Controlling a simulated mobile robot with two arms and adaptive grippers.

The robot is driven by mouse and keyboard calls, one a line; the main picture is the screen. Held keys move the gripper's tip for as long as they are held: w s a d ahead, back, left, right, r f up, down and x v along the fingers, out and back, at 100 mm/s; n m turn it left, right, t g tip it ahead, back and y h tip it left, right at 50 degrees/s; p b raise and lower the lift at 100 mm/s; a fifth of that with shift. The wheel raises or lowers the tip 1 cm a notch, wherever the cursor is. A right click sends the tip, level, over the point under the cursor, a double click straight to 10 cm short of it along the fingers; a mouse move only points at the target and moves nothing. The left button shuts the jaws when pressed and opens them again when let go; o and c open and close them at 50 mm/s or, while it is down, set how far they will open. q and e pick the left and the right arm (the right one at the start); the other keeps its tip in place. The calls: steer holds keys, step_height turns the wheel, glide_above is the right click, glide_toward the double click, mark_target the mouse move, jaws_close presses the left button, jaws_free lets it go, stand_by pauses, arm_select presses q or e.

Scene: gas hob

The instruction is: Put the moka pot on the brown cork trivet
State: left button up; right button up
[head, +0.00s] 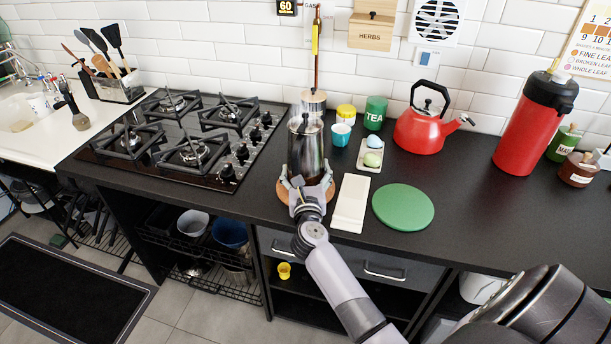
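A dark, tall pot with a pale lid and a black knob (306,152), the only thing here that fits the moka pot, stands upright at or over the brown cork trivet (322,196). The trivet's brown rim shows around my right gripper (306,184); the rest is hidden by the pot and the gripper. The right gripper's fingers are on either side of the pot's lower body. I cannot tell whether they press on it, or whether the pot's hidden base touches the trivet. My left gripper is not in view.
A gas hob (190,135) is to the left. A pale canister (314,103) stands close behind the pot. A white rectangular board (351,203) and a round green mat (403,206) lie to the right. A teal cup (341,135) and red kettle (420,130) stand behind.

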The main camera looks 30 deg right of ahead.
stand_by(0.3)
steer(key=o, duration=1.2)
steer(key=shift+f, duration=0.15)
steer(key=o, duration=0.4)
steer(key=v, duration=1.1)
steer(key=shift+s+a+b, duration=0.1)
steer(key=shift+s+b, duration=0.2)
steer(key=shift+b, duration=0.1)
steer(key=shift+s+a, duration=0.15)
steer(key=shift+s, duration=0.1)
